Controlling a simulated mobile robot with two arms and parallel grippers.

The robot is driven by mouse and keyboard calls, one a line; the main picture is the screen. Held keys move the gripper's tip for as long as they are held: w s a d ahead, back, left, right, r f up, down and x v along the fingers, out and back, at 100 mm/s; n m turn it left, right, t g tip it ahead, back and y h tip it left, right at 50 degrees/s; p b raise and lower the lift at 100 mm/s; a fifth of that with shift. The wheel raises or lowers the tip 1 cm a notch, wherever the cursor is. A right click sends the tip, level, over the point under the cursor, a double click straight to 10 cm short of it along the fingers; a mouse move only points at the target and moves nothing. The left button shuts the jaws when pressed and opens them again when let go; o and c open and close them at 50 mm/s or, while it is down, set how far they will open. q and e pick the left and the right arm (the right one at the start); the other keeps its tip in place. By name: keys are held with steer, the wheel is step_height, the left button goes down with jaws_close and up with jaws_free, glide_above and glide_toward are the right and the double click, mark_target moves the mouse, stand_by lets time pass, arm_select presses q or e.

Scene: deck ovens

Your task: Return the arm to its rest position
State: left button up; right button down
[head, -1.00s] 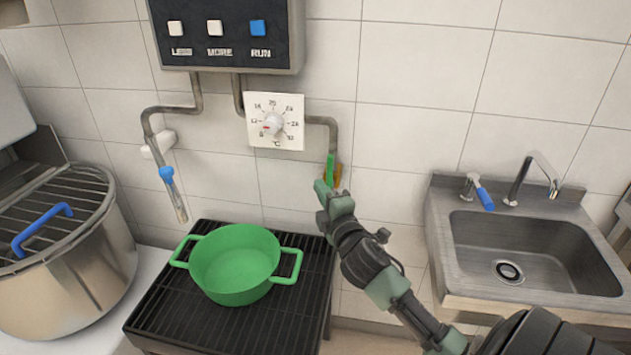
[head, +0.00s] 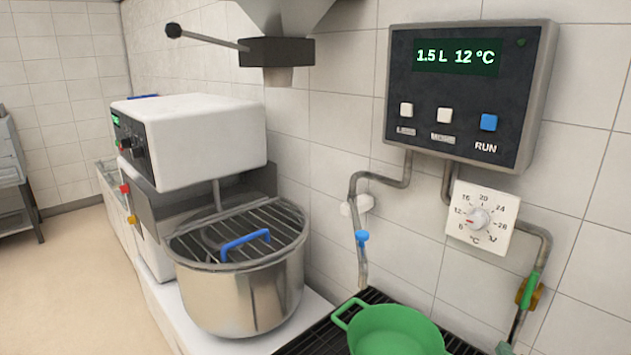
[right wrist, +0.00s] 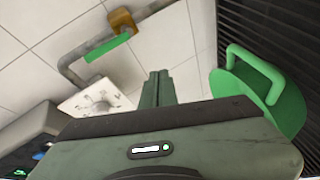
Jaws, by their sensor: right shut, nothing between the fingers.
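My right gripper (right wrist: 158,88) shows in the right wrist view with its two grey-green fingers together and nothing between them. In the head view only a small tip of the right gripper (head: 504,348) shows at the bottom edge, right of the green pot (head: 395,335). The rest of that arm is out of the picture. The pot also shows at the right of the right wrist view (right wrist: 262,98), apart from the fingers. The green valve lever (head: 529,290) on the wall pipe is just above the gripper; the right wrist view also shows this lever (right wrist: 106,47). My left gripper is out of view.
The water panel (head: 465,95) reads 1.5 L and 12 °C above the temperature dial (head: 482,218). A spout with a blue collar (head: 362,238) hangs near the pot. A steel mixer bowl (head: 240,290) stands left, under a white mixer head (head: 190,140). Floor is free at far left.

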steer(key=s+a+f+m+g+y, duration=0.2)
steer(key=s+a+f+m+g, duration=0.15)
steer(key=s+a+f, duration=0.35)
steer(key=s+a+f+m+g+y, duration=0.2)
steer(key=s+a+f+g, duration=0.15)
steer(key=s+a, duration=0.45)
steer(key=s+a+f+m+g+y, duration=0.2)
steer(key=s+a+f+m+g, duration=0.15)
steer(key=s, duration=0.65)
step_height(320, 180, down, 28)
steer(key=s+n+g+p, duration=0.1)
steer(key=s+g, duration=0.1)
steer(key=s, duration=0.1)
steer(key=s+d+f, duration=0.2)
steer(key=s+f, duration=1.1)
steer(key=s, duration=0.2)
steer(key=shift+s+d+f+g+p, duration=0.15)
steer(key=shift+s+f+g+p, duration=0.1)
steer(key=shift+g+p, duration=0.1)
